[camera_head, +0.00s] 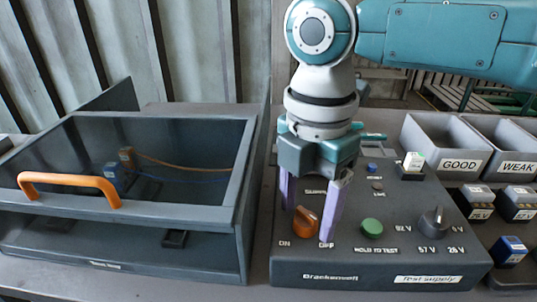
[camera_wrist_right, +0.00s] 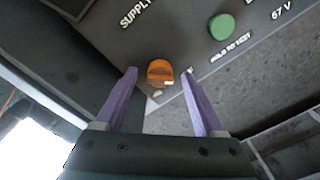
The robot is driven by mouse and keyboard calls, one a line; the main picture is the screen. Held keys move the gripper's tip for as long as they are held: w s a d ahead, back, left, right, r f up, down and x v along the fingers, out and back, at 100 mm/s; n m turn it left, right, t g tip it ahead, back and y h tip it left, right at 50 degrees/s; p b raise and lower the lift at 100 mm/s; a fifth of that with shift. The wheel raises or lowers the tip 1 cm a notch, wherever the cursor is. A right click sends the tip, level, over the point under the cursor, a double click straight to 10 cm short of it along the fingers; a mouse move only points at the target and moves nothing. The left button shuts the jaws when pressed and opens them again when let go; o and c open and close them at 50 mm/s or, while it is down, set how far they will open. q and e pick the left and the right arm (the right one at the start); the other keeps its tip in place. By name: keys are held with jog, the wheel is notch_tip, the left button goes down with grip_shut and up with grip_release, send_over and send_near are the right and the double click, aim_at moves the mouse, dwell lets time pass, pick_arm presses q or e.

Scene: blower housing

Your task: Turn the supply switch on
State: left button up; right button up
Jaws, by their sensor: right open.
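The supply switch is an orange rotary knob (camera_head: 306,221) on the sloped dark grey test supply box (camera_head: 380,272), between the printed words ON and OFF. Its pointer seems turned toward the OFF side, though I cannot be sure. My right gripper (camera_head: 309,222) is over the knob, with its purple fingers apart on either side of it. In the right wrist view the orange knob (camera_wrist_right: 160,72) shows between and beyond the open fingertips (camera_wrist_right: 158,72). I cannot tell whether the fingers touch the knob or the panel. My left gripper is out of view.
A green hold-to-test button (camera_head: 372,228) and a dark voltage knob (camera_head: 433,222) are right of the switch. A clear-topped enclosure with an orange handle (camera_head: 70,182) stands left. GOOD (camera_head: 447,150) and WEAK (camera_head: 510,155) bins and several small blocks (camera_head: 508,250) are at right.

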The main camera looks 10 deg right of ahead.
grip_shut()
dwell(0.5)
